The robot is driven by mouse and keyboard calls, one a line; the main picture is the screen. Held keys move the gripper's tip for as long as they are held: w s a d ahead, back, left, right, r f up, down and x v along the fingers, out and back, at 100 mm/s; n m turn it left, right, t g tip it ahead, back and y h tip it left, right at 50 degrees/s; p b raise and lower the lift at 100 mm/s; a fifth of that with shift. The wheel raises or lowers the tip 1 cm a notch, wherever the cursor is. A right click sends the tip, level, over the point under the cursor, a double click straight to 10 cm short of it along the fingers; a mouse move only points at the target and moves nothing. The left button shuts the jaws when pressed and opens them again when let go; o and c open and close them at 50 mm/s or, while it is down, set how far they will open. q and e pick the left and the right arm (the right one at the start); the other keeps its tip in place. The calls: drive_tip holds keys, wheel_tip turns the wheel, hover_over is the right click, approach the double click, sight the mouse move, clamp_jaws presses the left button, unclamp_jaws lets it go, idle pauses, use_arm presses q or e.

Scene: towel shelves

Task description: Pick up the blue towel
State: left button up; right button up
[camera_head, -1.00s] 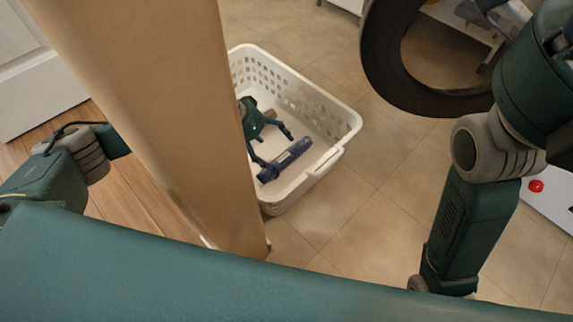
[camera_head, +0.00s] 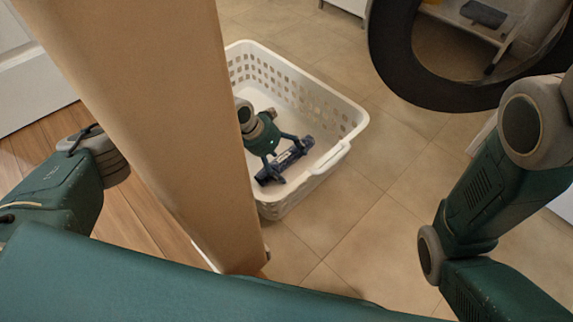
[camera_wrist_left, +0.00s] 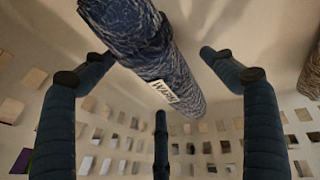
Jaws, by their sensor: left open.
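The blue towel (camera_head: 296,155) is rolled up and lies inside the white laundry basket (camera_head: 340,137). In the left wrist view the towel (camera_wrist_left: 150,50) is a dark blue knitted roll with a small white label, running diagonally between my fingers. My left gripper (camera_head: 288,162) is down inside the basket, over the towel, with its fingers spread open around it. In the left wrist view the open left gripper (camera_wrist_left: 160,85) has fingers on both sides of the roll; I cannot tell if any touches it. My right gripper is out of view.
A tan vertical panel (camera_head: 150,110) stands left of the basket and hides part of it and my left arm. A dark round ring (camera_head: 390,60) is at the upper right, with a shelf behind it. Tiled floor (camera_head: 370,215) right of the basket is clear.

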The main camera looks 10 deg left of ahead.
use_arm(q)
drive_tip(key=c, duration=1.6)
drive_tip(key=shift+w, duration=0.1)
drive_tip(key=shift+c, duration=1.1)
drive_tip(key=shift+r, duration=0.15)
